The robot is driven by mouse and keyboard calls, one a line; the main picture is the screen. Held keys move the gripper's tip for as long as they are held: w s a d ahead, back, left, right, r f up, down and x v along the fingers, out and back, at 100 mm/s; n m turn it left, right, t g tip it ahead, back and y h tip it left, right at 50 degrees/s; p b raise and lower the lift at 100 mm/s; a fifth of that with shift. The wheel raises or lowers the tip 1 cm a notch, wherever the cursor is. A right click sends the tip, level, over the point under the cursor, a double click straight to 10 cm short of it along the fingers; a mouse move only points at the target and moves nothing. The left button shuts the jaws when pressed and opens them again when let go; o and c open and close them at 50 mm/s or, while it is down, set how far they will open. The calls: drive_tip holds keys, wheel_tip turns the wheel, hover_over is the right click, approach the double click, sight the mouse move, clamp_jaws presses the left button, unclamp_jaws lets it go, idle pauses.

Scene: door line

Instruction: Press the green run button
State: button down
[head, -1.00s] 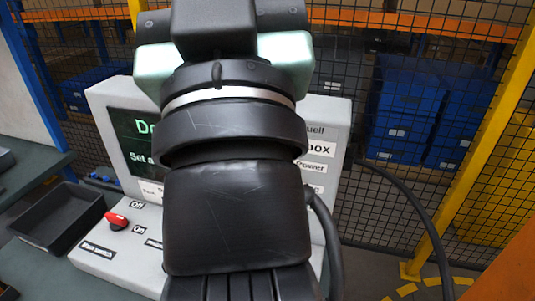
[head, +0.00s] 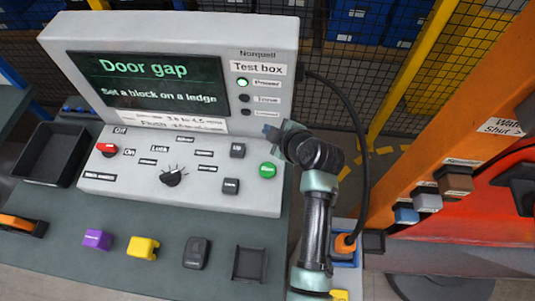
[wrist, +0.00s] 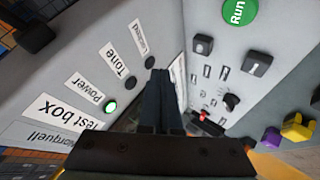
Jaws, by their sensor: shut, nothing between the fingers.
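The green Run button (head: 267,170) sits at the right end of the test box's sloped control panel (head: 210,198). It also shows in the wrist view at the top right (wrist: 238,12). My gripper (head: 271,132) is at the panel's upper right corner, above the button in the head view and apart from it. In the wrist view its dark fingers (wrist: 160,75) are together and empty, pointing toward the crease between screen face and panel. The button lies off to the right of the fingertips there and is partly cut off by the frame's edge.
The red switch (head: 107,149), black knob (head: 172,176) and dark Up key (head: 237,150) share the panel. The screen (head: 150,82) reads "Door gap, Set a block on a ledge". The Power lamp (head: 242,82) glows green. A black cable (head: 350,120) loops right of the box.

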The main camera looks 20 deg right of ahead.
drive_tip(key=shift+n+g+y, duration=0.4)
drive_tip(key=shift+g, duration=0.2)
drive_tip(key=s+f, duration=0.3)
drive_tip(key=shift+a+f+p, duration=0.25)
drive_tip(key=shift+f+p, duration=0.1)
drive_tip(key=b, duration=0.6)
hover_over(271, 172)
wheel_tip(271, 172, down, 8)
drive_tip(key=shift+w+r, duration=0.1)
drive_tip(key=shift+f+b, duration=0.4)
drive_tip(key=shift+f, duration=0.05)
drive_tip(key=shift+f, duration=0.1)
idle(0.7)
drive_tip(key=shift+f+b, duration=0.35)
drive_tip(key=shift+b, duration=0.3)
